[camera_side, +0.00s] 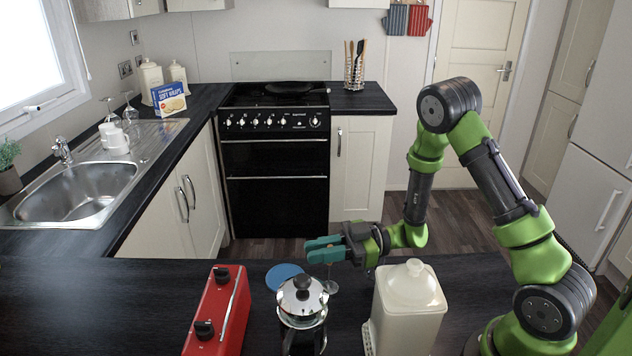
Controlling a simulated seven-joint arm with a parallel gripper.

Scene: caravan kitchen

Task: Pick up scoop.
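My gripper (318,250) has teal fingers and points left above the far edge of the dark counter (470,290). The two fingers lie close together in this view, and I cannot tell whether there is a gap between them. I see nothing clearly held in them. No scoop can be made out for certain. A small shiny piece (331,287) shows below the gripper, just right of the metal pot; it is too small and partly hidden to tell what it is.
On the counter stand a red box-like device (218,310), a metal pot with a black knob (302,298), a blue disc (285,276) and a cream lidded canister (409,310). The counter's left part is clear. A stove (274,170) and sink (85,190) are behind.

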